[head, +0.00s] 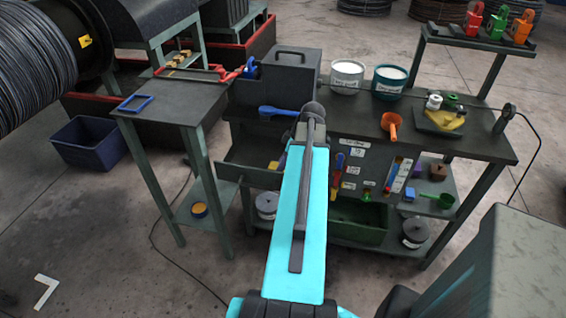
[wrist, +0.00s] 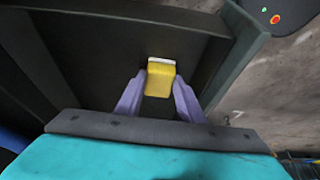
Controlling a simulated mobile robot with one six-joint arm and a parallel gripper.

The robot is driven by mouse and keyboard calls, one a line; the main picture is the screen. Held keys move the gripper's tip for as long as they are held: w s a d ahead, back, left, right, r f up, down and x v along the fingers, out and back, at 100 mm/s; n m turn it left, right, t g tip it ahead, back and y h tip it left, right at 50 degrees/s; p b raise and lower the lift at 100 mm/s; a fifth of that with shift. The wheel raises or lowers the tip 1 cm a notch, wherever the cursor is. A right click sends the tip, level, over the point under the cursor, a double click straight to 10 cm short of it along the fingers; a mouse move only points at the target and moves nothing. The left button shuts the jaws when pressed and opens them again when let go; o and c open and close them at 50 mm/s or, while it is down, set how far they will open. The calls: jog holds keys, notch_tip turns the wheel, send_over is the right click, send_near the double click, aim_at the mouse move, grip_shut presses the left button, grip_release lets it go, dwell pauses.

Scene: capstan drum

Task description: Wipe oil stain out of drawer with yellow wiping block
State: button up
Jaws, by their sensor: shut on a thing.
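The yellow wiping block (wrist: 159,82), with a pale strip along its far edge, sits between the two purple fingers of my gripper (wrist: 160,88) in the wrist view. My gripper is shut on it. Around them is the dark inside of the open drawer (wrist: 90,55). In the head view the drawer (head: 238,172) is pulled out under the workbench, and the yellow block shows as a small patch (head: 273,166) beside my arm. My arm hides most of the gripper and part of the drawer. I cannot make out an oil stain on the dark surface.
A side table (head: 180,100) stands left of the drawer. The floor in front of the drawer looks mostly clear, apart from a cable.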

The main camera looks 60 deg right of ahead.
jog(key=shift+s+a, duration=0.2)
jog(key=shift+a, duration=0.45)
jog(key=shift+s+a, duration=0.2)
jog(key=shift+a, duration=0.45)
jog(key=shift+f, duration=0.1)
jog(key=shift+d, duration=0.2)
jog(key=shift+w+d+b, duration=0.15)
jog(key=shift+w+d, duration=0.1)
jog(key=shift+d, duration=0.55)
jog(key=shift+w+d+b, duration=0.15)
jog(key=shift+w+d, duration=0.05)
jog(key=shift+d, duration=0.55)
jog(key=shift+w+d, duration=0.3)
jog(key=shift+d, duration=0.5)
jog(key=shift+w+d, duration=0.3)
jog(key=shift+d, duration=0.5)
